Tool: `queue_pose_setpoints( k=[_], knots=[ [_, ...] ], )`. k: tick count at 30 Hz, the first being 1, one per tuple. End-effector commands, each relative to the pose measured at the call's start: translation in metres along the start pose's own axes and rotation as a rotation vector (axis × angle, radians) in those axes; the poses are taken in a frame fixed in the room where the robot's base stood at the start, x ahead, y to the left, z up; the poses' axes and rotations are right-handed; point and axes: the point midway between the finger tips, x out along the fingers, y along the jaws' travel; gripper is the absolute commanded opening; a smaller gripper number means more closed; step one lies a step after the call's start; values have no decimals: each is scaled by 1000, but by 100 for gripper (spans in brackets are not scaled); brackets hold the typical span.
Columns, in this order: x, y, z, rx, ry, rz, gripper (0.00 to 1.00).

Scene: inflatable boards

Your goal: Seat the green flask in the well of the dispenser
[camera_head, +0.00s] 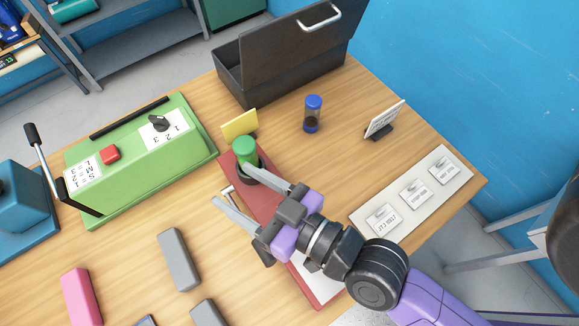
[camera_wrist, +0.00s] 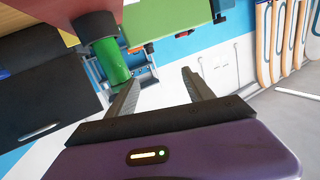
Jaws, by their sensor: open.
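The green flask (camera_head: 244,149) stands upright with its lower end inside a black round well (camera_head: 247,177) on the red dispenser base (camera_head: 266,204). In the wrist view the flask (camera_wrist: 113,66) and the dark well (camera_wrist: 96,26) appear inverted at upper left. My gripper (camera_head: 229,182) is open with nothing between its fingers. In the wrist view my gripper (camera_wrist: 162,76) has the flask outside its left finger, close to that fingertip. Whether finger and flask touch is unclear. My gripper and wrist cover part of the red base.
A blue-capped timer-like jar (camera_head: 313,114) and an open dark case (camera_head: 255,84) stand behind. A green machine (camera_head: 145,155) with a lever is at left. A yellow card (camera_head: 240,123) stands behind the flask. A label tray (camera_head: 413,195) lies right. Grey and pink blocks (camera_head: 80,297) lie in front.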

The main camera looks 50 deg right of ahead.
Motion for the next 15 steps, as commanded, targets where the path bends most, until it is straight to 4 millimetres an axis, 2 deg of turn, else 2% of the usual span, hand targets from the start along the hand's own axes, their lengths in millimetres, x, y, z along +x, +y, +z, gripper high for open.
queue_pose_setpoints(
  k=[1,3,9,12,15],
  knots=[
    [-20,7,13,0,-32,19,61],
    [-46,20,24,-5,-62,47,61],
    [-116,50,40,-46,-127,77,61],
    [-138,58,40,-66,-145,72,61],
    [-151,62,39,-78,-154,65,61]
  ],
)
